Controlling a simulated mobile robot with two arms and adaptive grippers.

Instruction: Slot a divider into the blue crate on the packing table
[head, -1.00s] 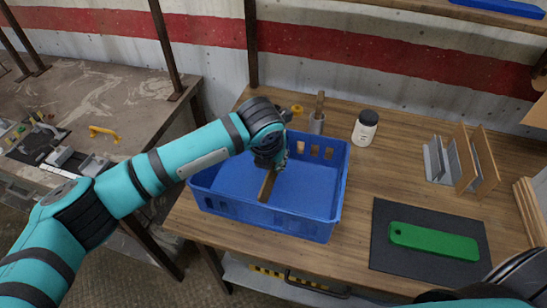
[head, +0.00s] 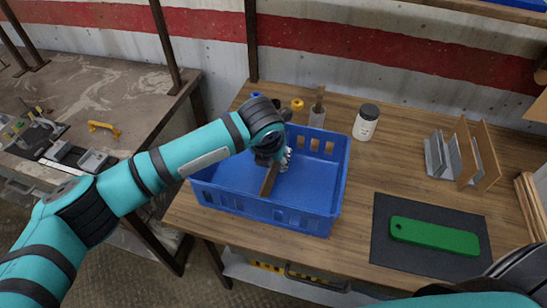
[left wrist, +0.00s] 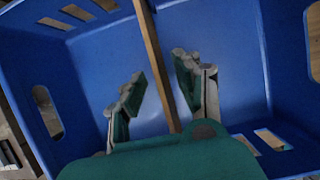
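The blue crate (head: 305,222) stands on the packing table (head: 405,120). A thin brown divider (head: 268,180) stands edge-up inside it; it also shows in the left wrist view (left wrist: 158,60). My left gripper (left wrist: 162,90) is inside the crate, pointing down, with one finger on each side of the divider. The fingers are open, with a gap to the divider on both sides. The gripper hides part of the divider in the head view. I cannot tell whether its ends sit in slots. My right gripper is out of view.
A rack with grey and brown panels (head: 487,155) stands at the right. A green plate (head: 435,236) lies on a dark mat (head: 385,250). A white jar (head: 366,123) and a tool holder (head: 317,116) stand behind the crate. A second table (head: 95,80) is at the left.

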